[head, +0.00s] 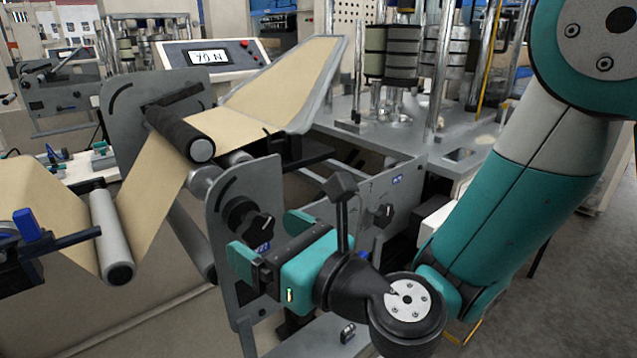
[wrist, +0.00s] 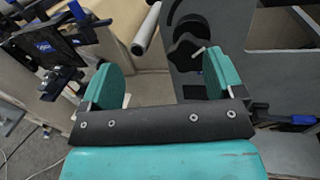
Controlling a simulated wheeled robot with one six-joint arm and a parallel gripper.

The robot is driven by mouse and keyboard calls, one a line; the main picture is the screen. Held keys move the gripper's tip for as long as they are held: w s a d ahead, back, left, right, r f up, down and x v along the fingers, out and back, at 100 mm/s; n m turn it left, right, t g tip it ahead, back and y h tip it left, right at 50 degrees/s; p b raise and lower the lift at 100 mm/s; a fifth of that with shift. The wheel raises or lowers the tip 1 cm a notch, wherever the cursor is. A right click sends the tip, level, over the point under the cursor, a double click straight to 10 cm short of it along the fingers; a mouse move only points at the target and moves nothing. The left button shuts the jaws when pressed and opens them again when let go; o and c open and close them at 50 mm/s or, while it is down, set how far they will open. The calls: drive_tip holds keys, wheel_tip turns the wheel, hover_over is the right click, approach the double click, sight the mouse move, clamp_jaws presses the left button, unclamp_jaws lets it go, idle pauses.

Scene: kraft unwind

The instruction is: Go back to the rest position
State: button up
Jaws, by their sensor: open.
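My gripper (head: 268,240) is open and empty in the head view, in front of the grey side plate of the unwind machine. Its two teal fingers stand apart, and they also show in the wrist view (wrist: 162,78) with nothing between them. A black knob (head: 260,226) on the grey plate (head: 226,200) is close behind the fingers. In the wrist view the dark knob (wrist: 186,50) lies beyond the right finger. I cannot tell whether the gripper touches the plate.
A kraft paper web (head: 160,185) runs over a black roller (head: 181,134) and a grey roller (head: 110,235) at the left. A display box (head: 210,58) reading about 79 N stands behind. A second knob (head: 383,215) is on the plate at right. Grey floor (head: 585,270) is open at the right.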

drive_tip(key=s+d+r+n+g+h+p, duration=0.1)
drive_tip(key=s+d+r+n+g, duration=0.25)
drive_tip(key=n, duration=0.65)
drive_tip(key=s+d+r+n+g+h+p, duration=0.1)
drive_tip(key=s+d+r+n+g, duration=0.3)
drive_tip(key=n, duration=0.7)
drive_tip(key=s+d+f+n+g+h+p, duration=0.1)
drive_tip(key=d+n+h, duration=0.3)
drive_tip(key=d, duration=0.4)
drive_tip(key=s+d+f+n+g+h+p, duration=0.1)
drive_tip(key=s+d+f+n+h, duration=0.1)
drive_tip(key=s+d+n+h, duration=0.2)
drive_tip(key=d+n, duration=0.3)
drive_tip(key=d, duration=0.1)
drive_tip(key=shift+g+h, duration=0.35)
drive_tip(key=shift+h, duration=0.05)
